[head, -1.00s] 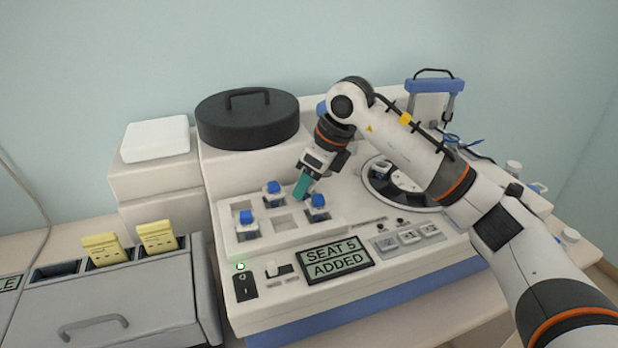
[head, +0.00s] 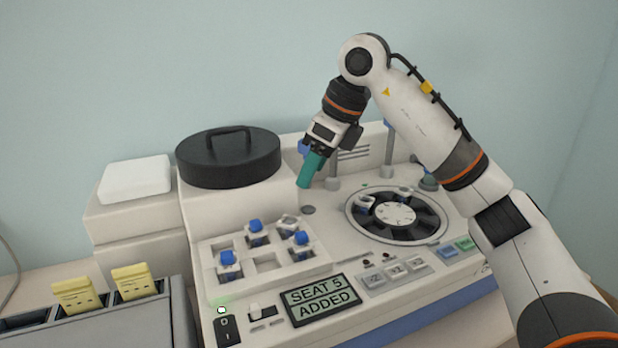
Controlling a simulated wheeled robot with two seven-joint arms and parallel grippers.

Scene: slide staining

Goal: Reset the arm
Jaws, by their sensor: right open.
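My right gripper (head: 309,172), with teal fingers, hangs above the back of the white staining machine (head: 340,255), left of the round carousel (head: 396,214). It is open, nothing shows between its fingers, and it is clear of the vials. The arm arches up from the lower right. Several blue-capped vials stand in the white rack (head: 267,262) at the machine's front left; one seat in the front row is empty. The display (head: 321,299) reads "SEAT 5 ADDED". My left gripper is not in view.
A black round lid (head: 228,160) and a white box (head: 136,180) stand at the back left. Yellow slide holders (head: 78,295) sit in a grey unit at the lower left. Thin posts rise behind the carousel. The air above the rack is free.

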